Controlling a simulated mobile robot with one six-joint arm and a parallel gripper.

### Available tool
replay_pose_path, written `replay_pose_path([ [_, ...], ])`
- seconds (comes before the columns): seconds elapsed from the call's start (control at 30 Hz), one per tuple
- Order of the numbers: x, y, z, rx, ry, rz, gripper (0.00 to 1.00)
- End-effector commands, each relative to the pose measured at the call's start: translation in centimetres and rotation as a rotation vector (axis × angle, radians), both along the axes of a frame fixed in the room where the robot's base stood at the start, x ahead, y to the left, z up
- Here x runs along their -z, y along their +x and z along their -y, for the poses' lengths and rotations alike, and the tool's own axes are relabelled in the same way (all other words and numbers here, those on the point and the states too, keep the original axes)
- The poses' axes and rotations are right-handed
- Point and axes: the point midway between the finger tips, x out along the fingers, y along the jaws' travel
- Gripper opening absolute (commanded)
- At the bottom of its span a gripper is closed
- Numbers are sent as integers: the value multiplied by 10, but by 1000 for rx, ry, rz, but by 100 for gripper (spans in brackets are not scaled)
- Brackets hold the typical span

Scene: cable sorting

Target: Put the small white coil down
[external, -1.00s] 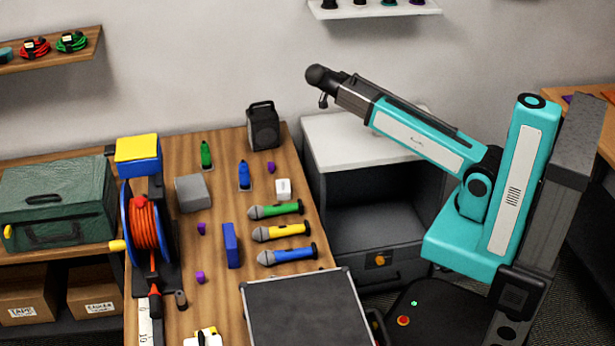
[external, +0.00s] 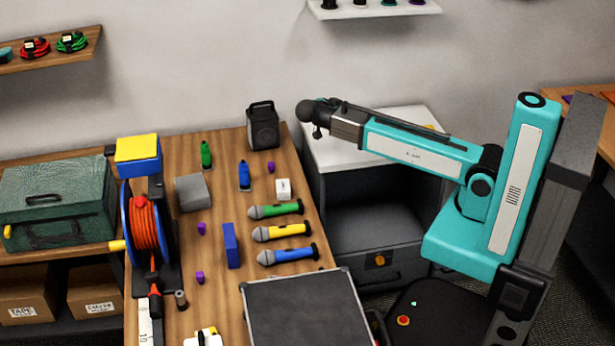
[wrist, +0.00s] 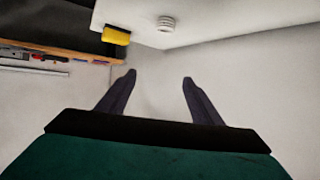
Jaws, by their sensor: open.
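A small white coil (wrist: 166,23) lies on a white surface near its edge at the top of the wrist view. It looks ridged and round. I cannot make it out in the external view, where my arm covers part of the white cabinet top (external: 330,150). My gripper (wrist: 158,78) is open, with its two dark fingers spread and nothing between them. The coil is apart from the fingers, beyond their tips in the picture. In the external view my gripper (external: 317,132) hangs near the left edge of the cabinet top.
A yellow object (wrist: 116,35) sits at the white surface's edge, left of the coil. A black speaker (external: 262,125) stands on the wooden table left of my gripper. The table also holds microphones, an orange cable reel (external: 145,227) and a dark case (external: 305,310).

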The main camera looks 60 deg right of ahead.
Motion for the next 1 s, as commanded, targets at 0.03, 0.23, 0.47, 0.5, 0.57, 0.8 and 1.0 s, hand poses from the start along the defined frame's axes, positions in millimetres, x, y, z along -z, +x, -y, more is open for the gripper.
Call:
replay_pose_path([
  [0.03,15,-1,0,0,-1,-6,60],
  [0.23,60,-1,0,1,0,-3,60],
  [0.47,81,0,0,0,0,1,60],
  [0.5,82,0,0,0,0,1,60],
  [0.57,82,0,0,0,1,1,60],
  [0.8,82,0,1,0,0,1,60],
  [1.0,85,-4,11,3,0,-1,60],
])
